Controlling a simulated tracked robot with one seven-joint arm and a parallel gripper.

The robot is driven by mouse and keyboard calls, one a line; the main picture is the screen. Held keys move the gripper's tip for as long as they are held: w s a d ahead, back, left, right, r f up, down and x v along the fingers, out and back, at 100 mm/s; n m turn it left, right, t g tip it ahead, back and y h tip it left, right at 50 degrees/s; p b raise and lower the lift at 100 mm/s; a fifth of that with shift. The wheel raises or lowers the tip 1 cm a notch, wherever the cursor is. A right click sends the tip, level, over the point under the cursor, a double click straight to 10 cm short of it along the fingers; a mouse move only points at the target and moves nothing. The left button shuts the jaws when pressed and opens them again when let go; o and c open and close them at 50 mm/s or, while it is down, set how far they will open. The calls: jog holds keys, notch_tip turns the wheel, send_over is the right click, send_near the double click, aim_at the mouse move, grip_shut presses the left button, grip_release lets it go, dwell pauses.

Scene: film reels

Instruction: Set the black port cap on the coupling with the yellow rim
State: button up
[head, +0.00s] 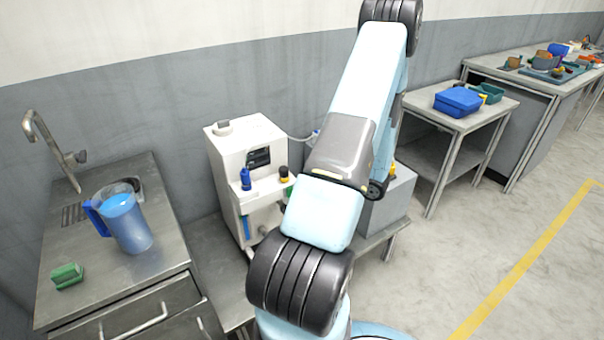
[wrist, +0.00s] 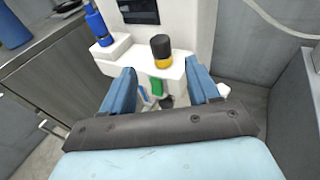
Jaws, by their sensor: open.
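A black cylindrical cap (wrist: 160,44) sits upright over a yellow rim (wrist: 162,63) on the white ledge of a machine. They also show in the head view as a small black cap (head: 283,171) with yellow below it. I cannot tell whether the cap is fully seated or only resting there. My gripper (wrist: 159,68) is open and empty, its two blue fingers pointing toward the ledge. In the wrist view the cap stands beyond the fingertips, between them and apart from both. In the head view my arm hides the gripper.
A blue bottle (wrist: 96,24) stands on a white step left of the cap. A green part (wrist: 156,86) shows below the ledge. The white machine (head: 228,148) stands beside a metal sink counter (head: 120,262) with a blue jug (head: 126,224). A side table (head: 462,122) stands right.

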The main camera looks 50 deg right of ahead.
jog(key=w+a+r+n+g+y, duration=0.25)
jog(key=a+r+n+g, duration=0.45)
jog(key=a+r, duration=0.4)
jog(key=w+a+r+n+g+y, duration=0.2)
jog(key=a+r+n+g+y, duration=0.15)
jog(key=a+r+n, duration=0.8)
jog(key=s+a+r+n+h, duration=1)
jog(key=s+a+r+n, duration=0.2)
jog(key=a, duration=0.4)
jog(key=shift+s+r+n+t, duration=0.2)
jog(key=shift+r+n+t, duration=0.3)
jog(key=shift+n, duration=0.65)
